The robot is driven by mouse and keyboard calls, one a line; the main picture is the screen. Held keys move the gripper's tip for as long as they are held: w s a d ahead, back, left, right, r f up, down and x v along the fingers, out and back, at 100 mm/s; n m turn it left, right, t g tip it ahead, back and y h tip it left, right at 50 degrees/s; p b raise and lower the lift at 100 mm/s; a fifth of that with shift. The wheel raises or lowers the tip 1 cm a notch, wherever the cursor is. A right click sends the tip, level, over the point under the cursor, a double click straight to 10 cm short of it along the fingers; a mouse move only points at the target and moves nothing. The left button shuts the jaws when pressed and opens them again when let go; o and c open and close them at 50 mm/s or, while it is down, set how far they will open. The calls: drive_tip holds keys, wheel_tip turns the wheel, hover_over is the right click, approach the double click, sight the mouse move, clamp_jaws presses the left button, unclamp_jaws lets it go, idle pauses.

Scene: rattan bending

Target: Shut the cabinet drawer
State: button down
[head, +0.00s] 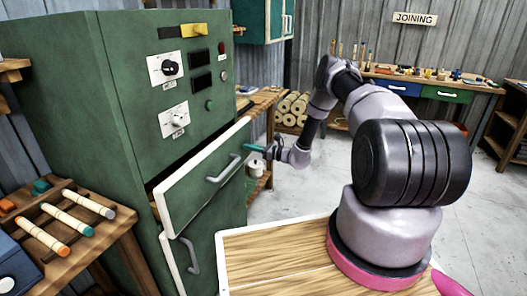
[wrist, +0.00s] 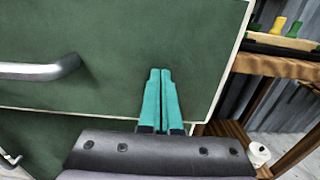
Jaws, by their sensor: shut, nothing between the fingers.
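The green cabinet (head: 75,95) stands at the left in the head view. Its upper drawer (head: 195,190) has a green front with a white edge and a grey bar handle (head: 223,168). The drawer is partly open, with a dark gap behind its front. My gripper (head: 252,147) is near the right end of the drawer front. In the wrist view my gripper (wrist: 161,72) shows teal fingers closed together, in front of the drawer front (wrist: 120,45) near its right edge. The drawer handle (wrist: 45,69) is left of the fingers. I cannot tell whether the fingertips touch the front.
A lower cabinet door (head: 215,235) with its own handle is below the drawer. A wooden rack (head: 60,235) with coloured-tipped rods stands at the left front. A wooden shelf (wrist: 270,66) is right of the drawer. The grey floor (head: 295,185) beyond my base is clear.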

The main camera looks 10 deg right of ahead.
sight(239, 144)
drive_tip(key=x, duration=0.4)
drive_tip(key=shift+w+a, duration=0.1)
drive_tip(key=shift+a, duration=0.1)
drive_tip(key=shift+w+a+r, duration=0.1)
drive_tip(key=shift+a+r, duration=0.05)
drive_tip(key=shift+a, duration=0.05)
